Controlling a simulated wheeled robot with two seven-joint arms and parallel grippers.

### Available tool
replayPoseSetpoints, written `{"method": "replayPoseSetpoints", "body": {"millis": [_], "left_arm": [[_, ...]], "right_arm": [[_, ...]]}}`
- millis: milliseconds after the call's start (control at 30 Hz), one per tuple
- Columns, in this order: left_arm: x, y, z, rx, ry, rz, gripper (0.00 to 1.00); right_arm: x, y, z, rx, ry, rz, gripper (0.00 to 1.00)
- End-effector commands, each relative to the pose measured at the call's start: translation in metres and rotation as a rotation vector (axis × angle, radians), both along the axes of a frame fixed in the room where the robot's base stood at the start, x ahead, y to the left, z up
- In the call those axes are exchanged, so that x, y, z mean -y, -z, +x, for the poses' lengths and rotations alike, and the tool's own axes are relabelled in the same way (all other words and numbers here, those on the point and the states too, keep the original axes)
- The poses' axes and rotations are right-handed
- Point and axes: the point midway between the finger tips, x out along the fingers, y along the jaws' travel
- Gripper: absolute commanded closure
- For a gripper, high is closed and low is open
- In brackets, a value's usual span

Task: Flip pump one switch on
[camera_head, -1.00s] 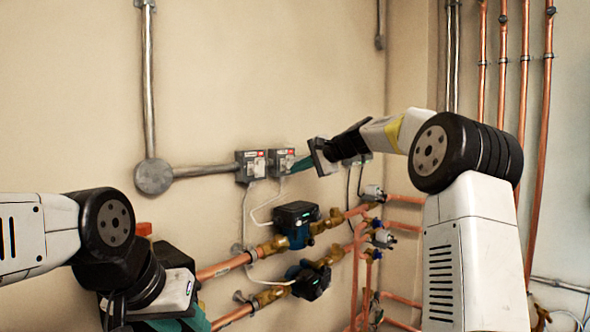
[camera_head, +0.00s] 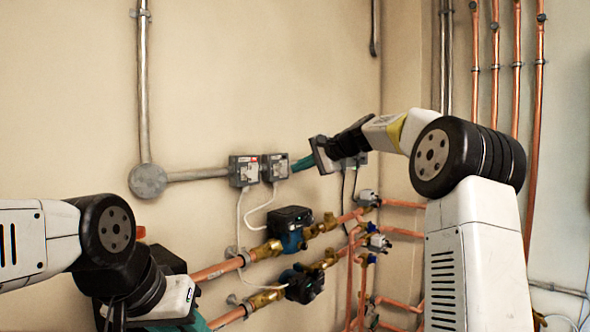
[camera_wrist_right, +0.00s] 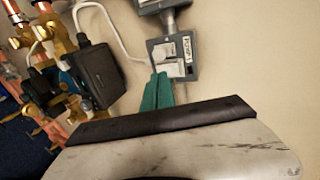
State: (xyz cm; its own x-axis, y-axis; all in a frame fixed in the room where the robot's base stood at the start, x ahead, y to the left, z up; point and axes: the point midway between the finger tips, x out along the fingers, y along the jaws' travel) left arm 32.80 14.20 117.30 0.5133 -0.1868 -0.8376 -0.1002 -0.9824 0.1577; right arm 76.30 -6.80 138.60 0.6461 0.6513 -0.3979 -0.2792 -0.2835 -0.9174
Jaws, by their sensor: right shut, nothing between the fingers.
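Two grey switch boxes sit side by side on the wall in the head view, a left one (camera_head: 243,171) and a right one (camera_head: 273,168). Their labels are too small to read, so I cannot tell which is pump one. My right gripper (camera_head: 298,165) is shut and empty, its teal fingertips at the right box's right edge. In the right wrist view, the shut fingers (camera_wrist_right: 157,92) point at the lower edge of the nearer switch box (camera_wrist_right: 172,48), which has pale switch parts. Contact is unclear. My left gripper (camera_head: 185,324) is low left, partly cut off.
Another grey box (camera_head: 358,160) is partly behind my right gripper. Below are two pumps (camera_head: 290,228) (camera_head: 302,284) on copper pipes (camera_head: 220,269), with white cables hanging from the boxes. A metal conduit (camera_head: 198,174) runs left.

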Motion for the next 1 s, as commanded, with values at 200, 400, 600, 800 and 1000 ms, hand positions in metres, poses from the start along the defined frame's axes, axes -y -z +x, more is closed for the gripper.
{"method": "replayPoseSetpoints", "body": {"millis": [200, 400, 600, 800, 1000], "left_arm": [[0.000, 0.000, 0.000, 0.000, 0.000, 0.000, 0.64], [0.000, 0.000, 0.000, 0.000, 0.000, 0.000, 0.64], [0.000, 0.000, 0.000, 0.000, 0.000, 0.000, 0.64], [0.000, 0.000, 0.000, 0.000, 0.000, 0.000, 0.64], [0.000, 0.000, 0.000, 0.000, 0.000, 0.000, 0.64]], "right_arm": [[0.016, -0.011, -0.016, 0.001, 0.002, 0.000, 1.00], [0.038, -0.024, -0.037, 0.002, 0.003, 0.000, 1.00], [0.058, -0.036, -0.057, 0.000, 0.002, 0.000, 1.00], [0.066, -0.041, -0.065, -0.001, 0.001, 0.000, 1.00], [0.067, -0.041, -0.066, -0.001, 0.000, -0.001, 1.00]]}}
